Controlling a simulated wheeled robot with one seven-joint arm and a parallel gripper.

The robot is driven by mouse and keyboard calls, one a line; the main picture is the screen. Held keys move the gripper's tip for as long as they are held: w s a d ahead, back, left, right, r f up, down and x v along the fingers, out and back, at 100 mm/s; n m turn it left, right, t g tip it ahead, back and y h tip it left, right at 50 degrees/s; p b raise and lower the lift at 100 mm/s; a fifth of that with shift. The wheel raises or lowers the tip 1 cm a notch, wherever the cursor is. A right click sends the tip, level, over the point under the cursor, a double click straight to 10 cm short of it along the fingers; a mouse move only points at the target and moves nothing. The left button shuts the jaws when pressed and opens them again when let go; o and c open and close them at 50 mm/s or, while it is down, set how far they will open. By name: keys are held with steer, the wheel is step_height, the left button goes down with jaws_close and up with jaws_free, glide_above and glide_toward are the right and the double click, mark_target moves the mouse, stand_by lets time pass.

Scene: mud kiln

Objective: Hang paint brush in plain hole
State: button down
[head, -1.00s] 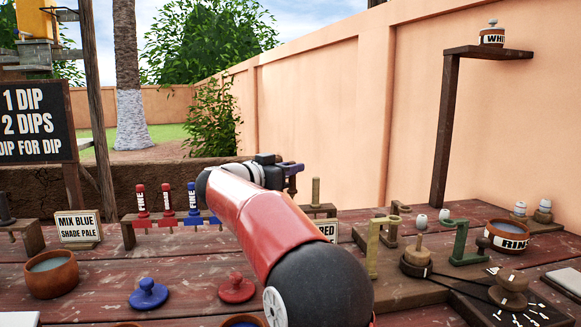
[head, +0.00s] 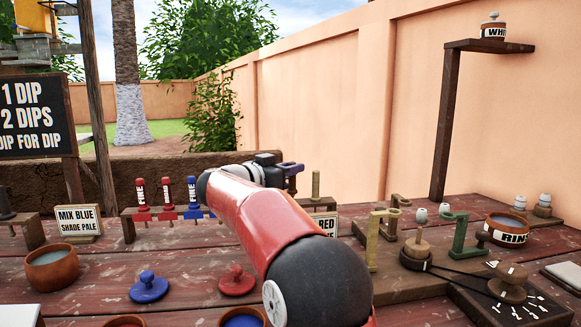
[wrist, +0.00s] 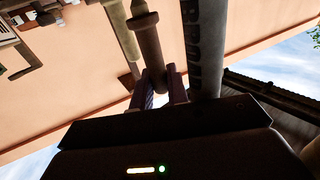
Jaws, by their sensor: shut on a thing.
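My gripper (head: 291,170) is at the far side of the table, with purple fingers shut on a brown handle; it also shows in the wrist view (wrist: 161,92). I take this handle, the paint brush (wrist: 148,45), to be the one held; it has a collar and a pointed tip, and its other end is hidden behind the gripper body. A short rack (head: 324,207) stands just right of my gripper, with a tan upright stick (head: 316,186) on it. Its holes cannot be made out, and my arm hides part of it. A dark bar with lettering (wrist: 204,45) passes beside the fingers.
A left rack (head: 128,222) holds red and blue labelled brushes. A sign reading RED (head: 325,226) stands before the short rack. The wall is behind.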

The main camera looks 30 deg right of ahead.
steer(key=shift+f, duration=1.15)
stand_by(0.5)
steer(key=c, duration=0.8)
jaws_free()
steer(key=shift+r, duration=3.8)
